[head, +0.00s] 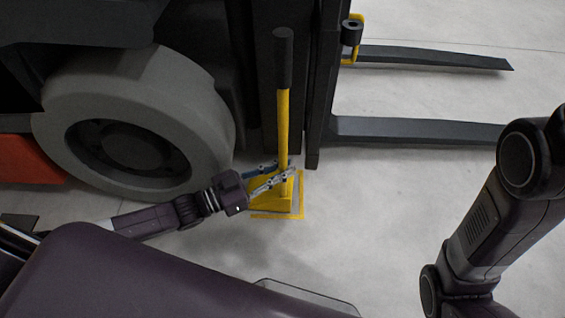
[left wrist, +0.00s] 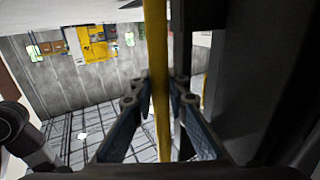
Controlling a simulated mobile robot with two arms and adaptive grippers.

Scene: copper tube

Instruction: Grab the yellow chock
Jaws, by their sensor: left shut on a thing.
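The yellow chock (head: 257,194) stands on the floor beside the forklift's wheel, with a yellow pole and a black grip rising upright from it. My left gripper (head: 281,173) is shut on the pole low down, a little above the chock's body. In the left wrist view the yellow pole (left wrist: 157,75) runs between the two fingers of the left gripper (left wrist: 160,95). The chock's body is partly hidden behind the gripper. My right arm shows at the right of the head view, but its gripper is out of view.
The forklift's large grey wheel (head: 135,120) is just left of the chock. Its dark mast (head: 318,90) and two forks (head: 420,129) lie behind and to the right. A yellow marking (head: 299,195) outlines the floor around the chock. The floor in front and to the right is clear.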

